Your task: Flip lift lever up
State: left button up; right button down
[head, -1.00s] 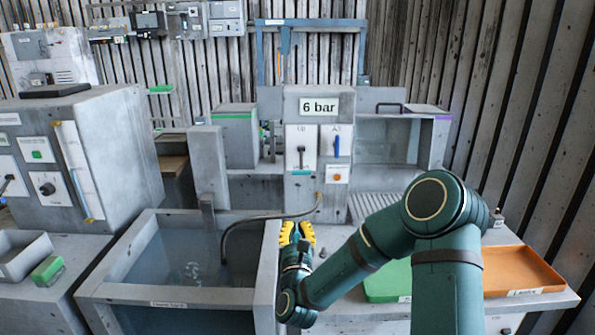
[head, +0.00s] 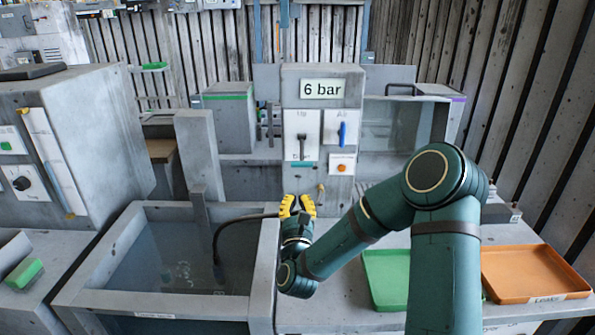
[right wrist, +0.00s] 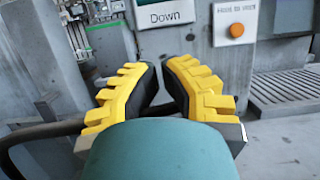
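The lift lever (head: 302,147) is a dark handle on a white plate marked Up and Down, on the grey panel under the "6 bar" sign. In the head view its handle hangs toward the Down end. In the right wrist view only the lower part of the plate (right wrist: 165,14), with the word Down, shows; the lever is out of frame. My right gripper (head: 298,204) has yellow fingers pointing toward the panel, below and in front of the lever, not touching it. Its fingers are a little apart with nothing between them. My left gripper is not in view.
A blue lever (head: 342,134) and an orange button (head: 342,163) sit right of the lift lever. A water tank (head: 140,305) with a dark hose stands left of my gripper. Green (head: 384,299) and orange (head: 533,272) trays lie on the right bench.

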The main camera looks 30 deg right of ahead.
aim_at(298, 171)
jog(key=shift+w, duration=0.1)
jog(key=x, duration=1)
jog(key=shift+d+f, duration=0.1)
jog(key=shift+s+a+r, duration=0.35)
jog(key=shift+s+r, duration=0.1)
jog(key=shift+s, duration=0.1)
jog(key=shift+s+a+r, duration=0.35)
jog(key=shift+s+r, duration=0.05)
jog(key=shift+s, duration=0.15)
jog(key=shift+s+a+r, duration=0.2)
jog(key=shift+s+r, duration=0.05)
jog(key=shift+s, duration=0.15)
